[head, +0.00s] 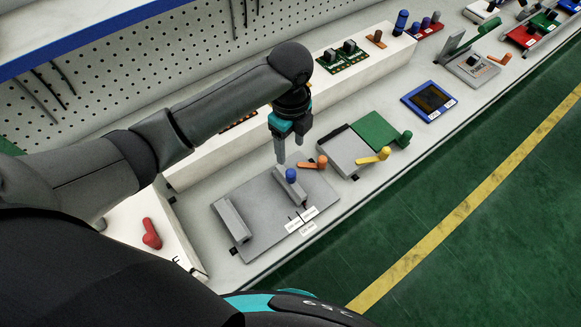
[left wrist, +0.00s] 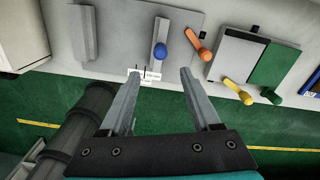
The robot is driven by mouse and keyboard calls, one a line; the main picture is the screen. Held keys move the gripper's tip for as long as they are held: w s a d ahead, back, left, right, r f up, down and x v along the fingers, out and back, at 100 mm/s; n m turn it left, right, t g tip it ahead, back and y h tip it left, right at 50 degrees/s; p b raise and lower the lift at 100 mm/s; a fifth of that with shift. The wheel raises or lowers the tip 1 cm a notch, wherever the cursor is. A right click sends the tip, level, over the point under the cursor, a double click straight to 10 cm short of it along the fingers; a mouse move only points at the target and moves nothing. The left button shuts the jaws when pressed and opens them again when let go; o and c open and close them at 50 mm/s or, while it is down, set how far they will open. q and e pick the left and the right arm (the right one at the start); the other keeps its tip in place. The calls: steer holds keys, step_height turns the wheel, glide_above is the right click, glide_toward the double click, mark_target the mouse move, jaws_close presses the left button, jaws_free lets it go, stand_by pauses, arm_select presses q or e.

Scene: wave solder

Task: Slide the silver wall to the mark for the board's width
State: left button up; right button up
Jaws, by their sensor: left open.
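A grey plate (head: 262,232) lies on the bench and carries two silver walls. One wall (head: 232,221) stands bare near the plate's left end. The other silver wall (head: 287,186) has a blue knob (head: 291,175) and stands nearer the right end, beside an orange lever (head: 312,162). Small white labels (head: 301,219) lie at the plate's front edge near the knobbed wall; their writing is too small to read. My left gripper (head: 290,158) is open and empty above the knobbed wall. In the left wrist view the blue knob (left wrist: 161,52) shows just beyond the open fingertips (left wrist: 158,76).
Right of the plate is a grey fixture with a yellow lever (head: 372,156) and a green panel (head: 375,130). A raised white ledge (head: 215,155) runs behind. A red lever (head: 151,234) stands at the left. A blue-framed tray (head: 430,101) lies farther along the bench.

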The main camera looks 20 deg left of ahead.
arm_select(q)
glide_above(290, 172)
step_height(290, 172, down, 4)
steer(key=shift+f, duration=0.1)
step_height(290, 172, down, 8)
steer(key=shift+r+b, duration=0.25)
steer(key=shift+b, duration=0.65)
steer(key=shift+w+f, duration=0.1)
steer(key=shift+f, duration=0.45)
arm_select(e)
steer(key=shift+f, duration=1.05)
arm_select(q)
steer(key=shift+c, duration=0.3)
arm_select(e)
steer(key=shift+s, duration=0.1)
arm_select(q)
jaws_close()
arm_select(e)
steer(key=shift+s, duration=0.15)
